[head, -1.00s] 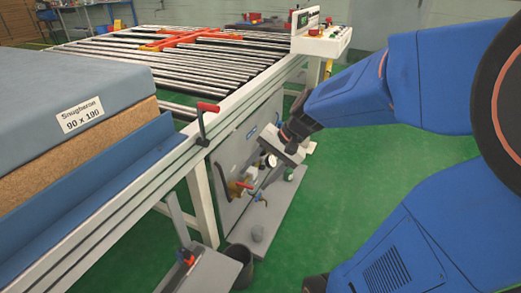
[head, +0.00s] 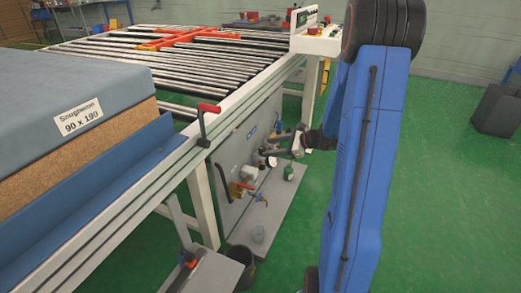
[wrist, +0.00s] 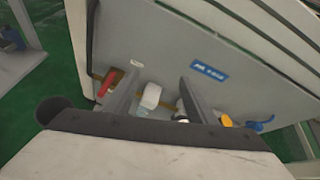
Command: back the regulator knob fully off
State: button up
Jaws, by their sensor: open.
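The regulator assembly is mounted on a grey panel (head: 228,155) under the roller conveyor. A pale rounded cap, which looks like the regulator knob (wrist: 151,95), shows between my fingers in the wrist view. A round gauge (head: 271,162) sits near it in the head view. My gripper (head: 280,145) is in front of the panel, fingers pointing left towards it. In the wrist view my gripper (wrist: 158,79) is open, one finger on each side of the cap, with visible gaps. I cannot tell whether the fingertips reach its depth.
A red-handled valve (wrist: 107,83) lies close to my left finger. A blue lever (wrist: 262,125) and a yellow part (wrist: 226,121) are to the right. A bin (head: 240,264) stands below. The conveyor frame (head: 190,150) overhangs the panel.

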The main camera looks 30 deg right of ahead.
aim_at(265, 148)
jog(key=w+d+f+m+t+h, duration=0.35)
jog(key=d+f+m, duration=0.35)
jog(key=d, duration=0.4)
jog(key=shift+n+g+y, duration=0.3)
jog(key=shift+g+y, duration=0.05)
jog(key=shift+y, duration=0.1)
jog(key=x, duration=0.6)
jog(key=f+x, duration=0.1)
jog(key=x, duration=1)
jog(key=shift+w+d+f, duration=0.1)
jog(key=shift+d+f, duration=0.05)
jog(key=shift+f, duration=0.1)
jog(key=c, duration=1)
jog(key=shift+c, duration=0.2)
jog(key=shift+d+n+g, duration=0.1)
jog(key=shift+n+g, duration=0.2)
jog(key=n+g+y, duration=0.2)
jog(key=n+y, duration=0.1)
jog(key=shift+y, duration=0.3)
jog(key=shift+n+g+y, duration=1.4)
jog(key=shift+n+g, duration=0.4)
jog(key=shift+n, duration=0.2)
